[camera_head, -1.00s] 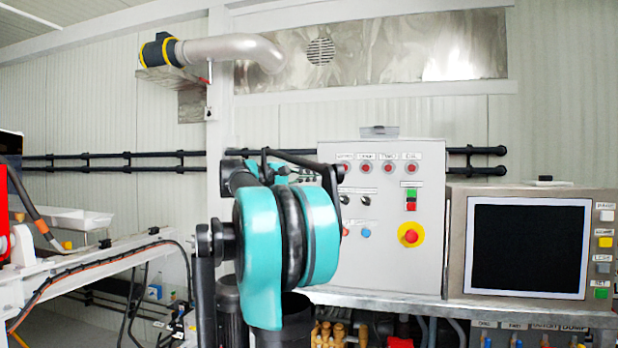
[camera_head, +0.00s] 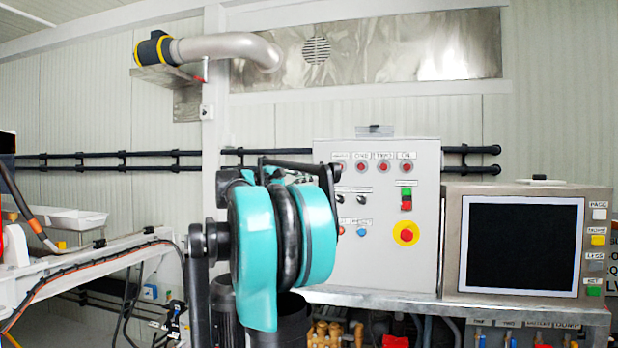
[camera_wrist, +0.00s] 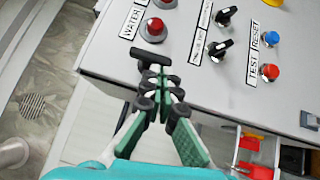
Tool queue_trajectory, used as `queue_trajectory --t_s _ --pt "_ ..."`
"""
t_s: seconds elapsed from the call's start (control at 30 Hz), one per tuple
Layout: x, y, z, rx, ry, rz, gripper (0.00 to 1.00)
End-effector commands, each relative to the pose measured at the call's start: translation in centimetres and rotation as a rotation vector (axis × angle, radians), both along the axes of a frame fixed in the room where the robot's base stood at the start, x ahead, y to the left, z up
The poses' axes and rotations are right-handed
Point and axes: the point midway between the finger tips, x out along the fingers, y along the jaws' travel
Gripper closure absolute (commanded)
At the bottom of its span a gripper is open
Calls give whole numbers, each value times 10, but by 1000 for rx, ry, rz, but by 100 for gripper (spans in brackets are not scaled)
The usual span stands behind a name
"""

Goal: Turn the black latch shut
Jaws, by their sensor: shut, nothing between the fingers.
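A black latch (camera_wrist: 151,56) shows as a short dark bar near the edge of the grey control box (camera_wrist: 190,85) in the wrist view, roughly in line with that edge. My gripper (camera_wrist: 154,72) is shut and empty, with its fingertips right at the latch. I cannot tell whether they touch it, and they hide part of it. In the head view my teal arm covers the left edge of the box (camera_head: 420,265), so the latch and fingertips are hidden there.
Two black selector knobs (camera_wrist: 222,48), a red lamp (camera_wrist: 155,27) and blue and red buttons (camera_wrist: 270,72) stand out from the panel near my gripper. A monitor (camera_head: 522,245) stands right of the box. Black rails (camera_head: 100,160) run along the wall.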

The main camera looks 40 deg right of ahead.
Motion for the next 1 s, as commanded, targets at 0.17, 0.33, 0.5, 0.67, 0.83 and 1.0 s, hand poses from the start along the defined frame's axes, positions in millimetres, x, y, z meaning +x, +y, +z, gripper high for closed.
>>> queue_trajectory --t_s 0.17,0.33,0.5,0.67,0.83,1.0 --pt "-1 -1 -2 -25 28 -1 100" --pt "-2 -2 -4 -59 68 -2 100" --pt "-4 -3 -7 -122 142 -2 100" --pt "-7 -6 -11 -210 244 -3 100" --pt "-12 -9 -15 -313 367 -3 100" --pt "-16 -13 -18 -417 490 -4 100"
